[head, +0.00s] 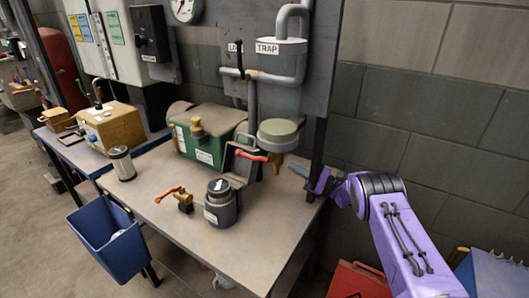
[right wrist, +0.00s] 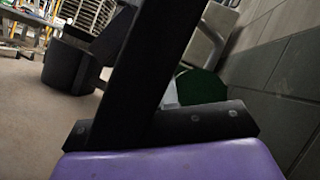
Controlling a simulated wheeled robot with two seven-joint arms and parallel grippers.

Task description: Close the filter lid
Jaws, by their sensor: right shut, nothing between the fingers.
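A dark grey canister (head: 221,207) with a pale label stands upright on the workbench and has a black round top (head: 218,187). I cannot tell whether this top is the filter lid. A round greenish cap (head: 278,132) sits under the grey pipe body marked TRAP. A pale filter cartridge (head: 121,164) with dark ends stands at the bench's left. My right gripper (head: 299,170) is shut and empty, beside the dark post at the bench's right edge, right of the canister and touching neither it nor the cap. Its dark fingers (right wrist: 150,125) fill the right wrist view. My left gripper is out of view.
A green box (head: 200,142) stands at the bench's back. A red-handled lever (head: 252,156) and a brass valve with orange handle (head: 182,200) are near the canister. A blue bin (head: 108,240) hangs at the left. The bench front (head: 165,235) is clear.

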